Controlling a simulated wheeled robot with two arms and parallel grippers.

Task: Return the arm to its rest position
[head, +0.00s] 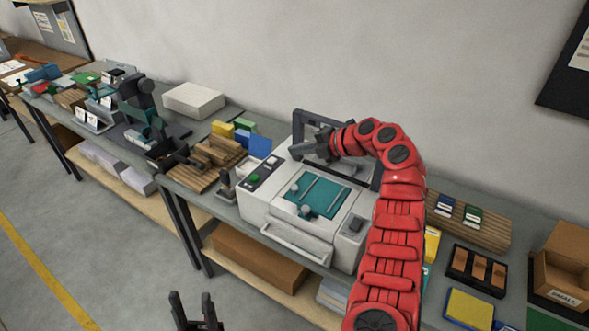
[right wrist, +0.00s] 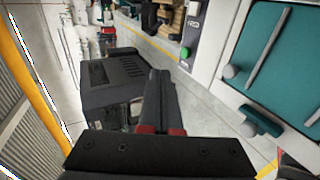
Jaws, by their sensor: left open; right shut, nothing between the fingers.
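My right arm (head: 391,240) is red and rises from the bottom right of the head view. It bends left over the white machine (head: 262,215), in front of the dark upright frame at its back. My right gripper (head: 298,150) is shut and empty, above the back left part of the machine. Its closed fingers (right wrist: 157,80) also show in the right wrist view, with nothing between them. My left gripper (head: 196,305) is open and empty at the bottom of the head view, over the floor in front of the bench. The rest of my left arm is out of view.
The machine has a teal bed (head: 318,194), a green button (head: 255,178) and a front handle (head: 295,245). Wooden blocks (head: 212,152) stand left of it. A dark tray (head: 475,272) and a cardboard box (head: 563,270) are at the right. The floor in front is clear.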

